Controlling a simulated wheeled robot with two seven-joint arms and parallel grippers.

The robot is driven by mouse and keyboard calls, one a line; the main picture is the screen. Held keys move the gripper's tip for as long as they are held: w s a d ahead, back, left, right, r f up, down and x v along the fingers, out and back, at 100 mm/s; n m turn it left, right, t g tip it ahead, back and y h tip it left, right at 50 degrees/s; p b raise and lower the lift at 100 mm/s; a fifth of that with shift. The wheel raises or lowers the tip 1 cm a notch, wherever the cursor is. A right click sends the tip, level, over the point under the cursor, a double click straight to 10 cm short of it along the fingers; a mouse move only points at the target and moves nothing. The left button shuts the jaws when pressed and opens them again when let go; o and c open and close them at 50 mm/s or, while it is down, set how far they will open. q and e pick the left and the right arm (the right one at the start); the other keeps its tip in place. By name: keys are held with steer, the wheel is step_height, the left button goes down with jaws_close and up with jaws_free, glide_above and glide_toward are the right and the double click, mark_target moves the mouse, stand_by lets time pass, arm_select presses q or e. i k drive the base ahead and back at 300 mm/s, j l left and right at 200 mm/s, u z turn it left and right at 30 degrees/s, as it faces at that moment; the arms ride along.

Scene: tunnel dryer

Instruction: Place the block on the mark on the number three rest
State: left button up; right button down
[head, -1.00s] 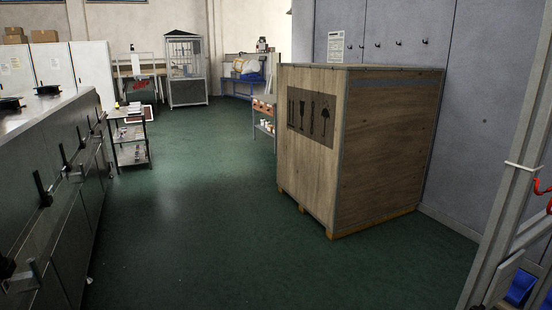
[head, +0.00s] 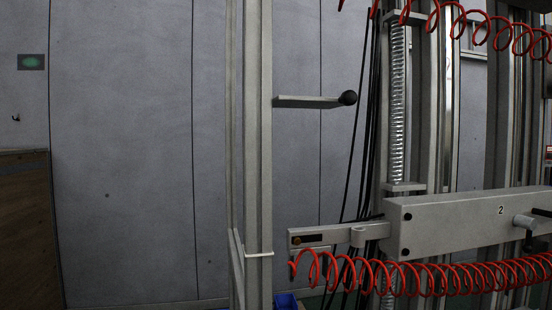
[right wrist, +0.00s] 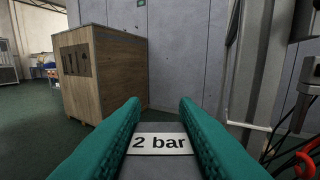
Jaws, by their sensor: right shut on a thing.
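My right gripper (right wrist: 160,103) shows in the right wrist view as two teal fingers. It is shut on a grey block (right wrist: 154,170) with a white label reading "2 bar", held between the fingers. In the head view a grey horizontal beam marked "2" (head: 440,225) crosses the machine frame on the right. No rest marked three and no placing mark can be made out. Neither gripper shows in the head view, and my left gripper is in no frame.
A grey upright post (head: 256,150) stands left of the beam. A lever with a black knob (head: 348,98) sticks out from it. Red coiled hose (head: 420,278) runs below the beam. A wooden crate (head: 25,230) stands at the far left, also in the right wrist view (right wrist: 100,75).

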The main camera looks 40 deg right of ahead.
mark_target(309, 101)
steer(key=i+j+z, duration=0.1)
steer(key=z, duration=0.3)
steer(key=i+j+z, duration=0.15)
steer(key=z, duration=0.25)
steer(key=i+j+z, duration=0.1)
steer(key=z, duration=0.3)
steer(key=j+z, duration=0.3)
steer(key=z, duration=0.15)
steer(key=i+j+z, duration=0.1)
steer(key=j+z, duration=0.15)
steer(key=z, duration=0.15)
